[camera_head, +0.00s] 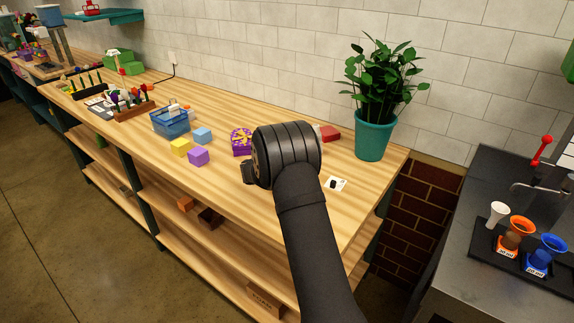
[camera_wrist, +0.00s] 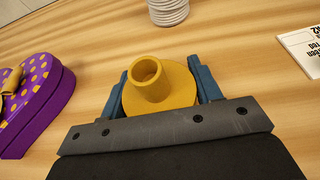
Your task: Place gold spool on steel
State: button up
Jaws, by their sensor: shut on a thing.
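In the wrist view, my gripper (camera_wrist: 159,70) has its blue fingers shut on the gold spool (camera_wrist: 175,92), one on each side of its round flange. The spool's hollow hub points up toward the camera. A pale grey ribbed stack (camera_wrist: 168,11), perhaps the steel spool, stands on the wooden table ahead of the gripper, apart from the gold spool and cut by the top edge. Whether it is steel I cannot tell for sure. In the head view my arm hides the gold spool and the gripper's fingers.
A purple heart-shaped box with yellow dots (camera_wrist: 45,105) lies left of my gripper; a white card (camera_wrist: 303,52) lies right. In the head view, cubes (camera_head: 199,156), a blue basket (camera_head: 171,123), a red block (camera_head: 330,133) and a potted plant (camera_head: 374,135) stand on the table (camera_head: 230,185).

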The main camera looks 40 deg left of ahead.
jog(key=shift+r, duration=0.5)
jog(key=r, duration=0.2)
jog(key=d+r, duration=0.1)
jog(key=r, duration=0.1)
jog(key=shift+w+d, duration=0.1)
jog(key=shift+w, duration=0.1)
jog(key=w+d+r+m+h, duration=0.1)
jog(key=w+d+r, duration=0.15)
jog(key=d, duration=0.85)
jog(key=w+d+r, duration=0.2)
jog(key=w+d, duration=0.1)
jog(key=d, duration=0.8)
jog(key=s+d+f+m+h, duration=0.1)
jog(key=s+d, duration=0.1)
jog(key=d, duration=0.8)
jog(key=s+d+f+m+h, duration=0.1)
jog(key=s+d+f, duration=0.1)
jog(key=d, duration=0.8)
jog(key=s+d+f+h, duration=0.1)
jog(key=s+d+f, duration=0.1)
jog(key=d, duration=0.9)
jog(key=shift+f+m+g, duration=0.2)
jog(key=shift+m+g, duration=0.2)
